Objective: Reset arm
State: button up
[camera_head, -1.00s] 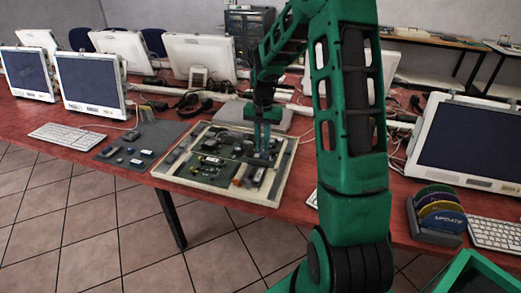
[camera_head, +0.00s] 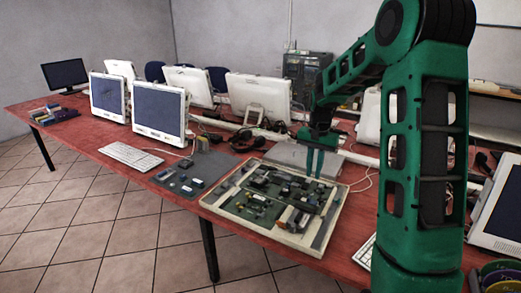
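My green arm rises on the right of the head view and bends down to the left. My gripper (camera_head: 315,162) points down above the far right part of a cream-framed board (camera_head: 228,208) that carries green circuit boards and small parts. The two green fingers look a little apart, with nothing visible between them. I cannot tell whether the fingertips touch the parts below.
A dark mat (camera_head: 212,167) with small parts lies left of the board. A white keyboard (camera_head: 131,156), several monitors and black headphones (camera_head: 246,142) stand around on the red table (camera_head: 100,135). The tiled floor (camera_head: 120,225) in front is clear.

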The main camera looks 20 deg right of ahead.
jog(key=s+a+r+n+h, duration=0.1)
jog(key=s+r, duration=0.3)
jog(key=s, duration=0.6)
jog(key=s+a+r+n, duration=0.1)
jog(key=s+r, duration=0.3)
jog(key=s, duration=0.6)
jog(key=s+a+f+n, duration=0.1)
jog(key=s+a, duration=0.1)
jog(key=s, duration=0.5)
jog(key=s+a+f+n+y, duration=0.1)
jog(key=s+a, duration=0.1)
jog(key=s, duration=0.6)
jog(key=shift+a, duration=0.35)
jog(key=shift+w+f, duration=0.3)
jog(key=shift+w, duration=0.25)
